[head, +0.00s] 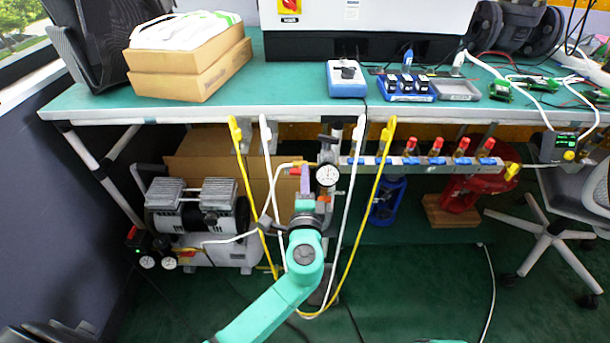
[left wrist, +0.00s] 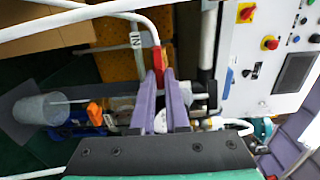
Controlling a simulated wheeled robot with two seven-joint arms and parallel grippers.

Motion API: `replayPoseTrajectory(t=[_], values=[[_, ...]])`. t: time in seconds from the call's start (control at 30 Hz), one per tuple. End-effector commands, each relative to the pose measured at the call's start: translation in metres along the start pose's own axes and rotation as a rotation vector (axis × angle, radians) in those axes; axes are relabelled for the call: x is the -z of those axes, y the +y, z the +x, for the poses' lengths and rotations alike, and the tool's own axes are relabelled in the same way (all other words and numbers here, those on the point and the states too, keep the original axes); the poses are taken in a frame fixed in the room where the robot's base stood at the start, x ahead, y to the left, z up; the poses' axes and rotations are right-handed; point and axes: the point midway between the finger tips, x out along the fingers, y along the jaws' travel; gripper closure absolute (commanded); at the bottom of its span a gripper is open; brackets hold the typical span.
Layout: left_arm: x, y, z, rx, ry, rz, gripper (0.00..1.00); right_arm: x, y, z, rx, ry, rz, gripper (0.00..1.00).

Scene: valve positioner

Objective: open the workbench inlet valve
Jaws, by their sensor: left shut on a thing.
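In the left wrist view a red valve lever (left wrist: 157,58) stands upright in the picture beside a white tag (left wrist: 136,40) marked "IN". My left gripper (left wrist: 159,73) has its two purple fingers on either side of the lever's lower end and is shut on it. In the head view my left gripper (head: 305,182) is under the front edge of the bench, just left of a round white gauge (head: 327,175). The lever is largely hidden there by the gripper, and its exact angle cannot be told. My right gripper is not in view.
White and yellow hoses (head: 246,185) hang in loops around my left arm. A manifold (head: 420,161) with several red-topped valves runs right of the gauge. A compressor (head: 197,215) stands left, below the green bench (head: 290,88). An office chair (head: 545,235) stands right.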

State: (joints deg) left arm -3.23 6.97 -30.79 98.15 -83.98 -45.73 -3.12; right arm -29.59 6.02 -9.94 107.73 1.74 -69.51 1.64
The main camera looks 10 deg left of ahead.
Motion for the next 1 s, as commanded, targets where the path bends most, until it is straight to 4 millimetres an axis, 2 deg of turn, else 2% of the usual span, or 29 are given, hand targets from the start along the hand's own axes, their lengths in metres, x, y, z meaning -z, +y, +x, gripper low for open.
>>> replayPoseTrajectory(t=[0.33,0.4,0.43,0.8,0.87,1.0], values=[[0.001,0.002,-0.001,-0.003,0.002,0.007,1.0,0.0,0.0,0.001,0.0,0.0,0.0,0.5],[0.001,0.002,-0.001,-0.004,0.002,0.007,0.69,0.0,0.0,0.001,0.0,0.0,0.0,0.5],[0.001,0.002,-0.001,-0.003,0.002,0.007,0.57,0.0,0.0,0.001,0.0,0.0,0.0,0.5],[0.0,0.001,-0.004,-0.002,0.001,0.005,0.57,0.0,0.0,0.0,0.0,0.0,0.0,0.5],[0.001,0.002,-0.01,-0.003,0.002,0.005,0.57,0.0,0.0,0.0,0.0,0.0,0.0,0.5],[0.0,0.002,-0.038,-0.005,0.003,0.005,0.57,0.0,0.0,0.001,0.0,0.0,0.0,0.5]])
